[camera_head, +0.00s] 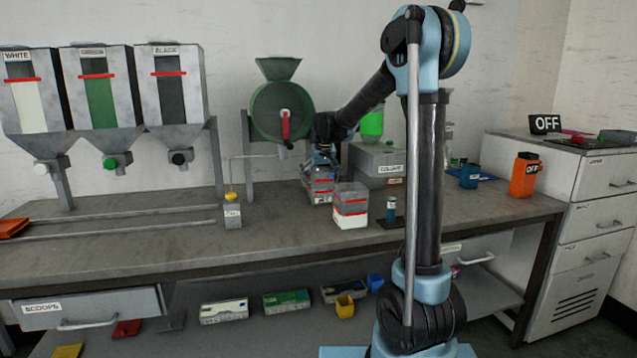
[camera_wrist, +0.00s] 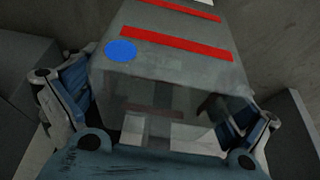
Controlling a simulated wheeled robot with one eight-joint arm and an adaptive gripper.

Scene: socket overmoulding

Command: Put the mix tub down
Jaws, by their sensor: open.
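A clear grey tub with red bands (camera_head: 319,188), which I take to be the mix tub, stands upright on the bench below the green drum. My gripper (camera_head: 323,160) is at this tub, with the arm reaching in from above and behind. In the wrist view the tub (camera_wrist: 175,60) fills the middle, showing two red bands and a blue dot. My gripper (camera_wrist: 160,112) is open, with one finger on each side of the tub; I cannot tell whether they touch it. A second, similar tub (camera_head: 351,208) stands just right of it and partly hides it.
A green drum mixer (camera_head: 282,110) stands behind the tubs. A grey box (camera_head: 377,165) and a small blue-capped bottle (camera_head: 391,210) are to the right. Hoppers (camera_head: 103,95) stand at the left. The bench (camera_head: 130,245) is mostly clear at front left.

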